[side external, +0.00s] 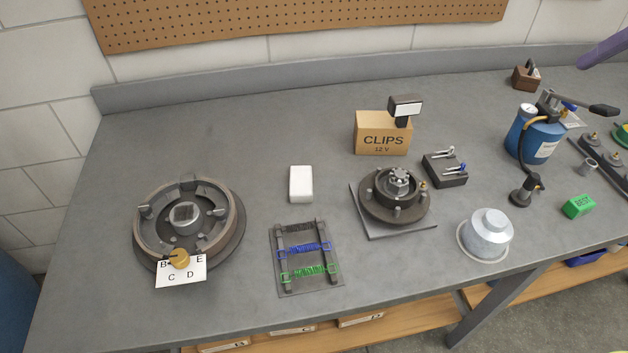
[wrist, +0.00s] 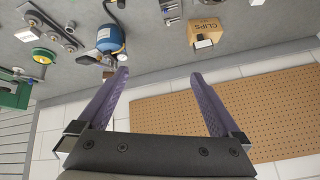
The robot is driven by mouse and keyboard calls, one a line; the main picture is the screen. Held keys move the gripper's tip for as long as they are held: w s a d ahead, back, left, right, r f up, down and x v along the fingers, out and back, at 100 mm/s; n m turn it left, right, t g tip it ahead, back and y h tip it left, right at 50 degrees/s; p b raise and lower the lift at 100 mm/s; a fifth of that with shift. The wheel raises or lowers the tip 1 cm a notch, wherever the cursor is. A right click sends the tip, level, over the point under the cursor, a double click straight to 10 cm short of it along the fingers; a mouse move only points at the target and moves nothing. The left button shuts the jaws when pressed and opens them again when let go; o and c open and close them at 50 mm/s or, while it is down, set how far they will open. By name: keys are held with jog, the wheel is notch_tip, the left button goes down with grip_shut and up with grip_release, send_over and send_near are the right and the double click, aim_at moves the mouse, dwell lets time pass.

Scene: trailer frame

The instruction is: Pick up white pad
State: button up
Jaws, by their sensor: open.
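The white pad (side external: 301,184) is a small rounded white block. It lies on the grey bench, left of the middle in the side view, between the brake drum assembly and the clips box. It does not show in the wrist view. My gripper (wrist: 160,73) is open in the wrist view, its two purple fingers wide apart with nothing between them. In the side view only one purple finger (side external: 605,48) shows at the top right edge, far from the pad.
Around the pad are a brake drum assembly (side external: 146,236), a spring rack (side external: 308,292), a hub on a plate (side external: 396,228) and a CLIPS box (side external: 381,142). A blue canister (side external: 535,140) stands to the right. The bench (side external: 240,130) is clear behind the pad.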

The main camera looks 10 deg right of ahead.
jog(key=w+a, duration=0.9)
jog(key=w, duration=0.2)
jog(key=n+g, duration=0.2)
jog(key=n, duration=0.2)
send_over(302, 181)
jog(key=s, duration=0.3)
jog(key=shift+y, duration=0.3)
notch_tip(302, 181, down, 30)
jog(key=shift+s+a+f, duration=0.1)
jog(key=shift+s+f, duration=0.05)
jog(key=shift+f, duration=0.05)
jog(key=shift+x, duration=3.2)
jog(key=shift+r, duration=0.1)
jog(key=c, duration=1.4)
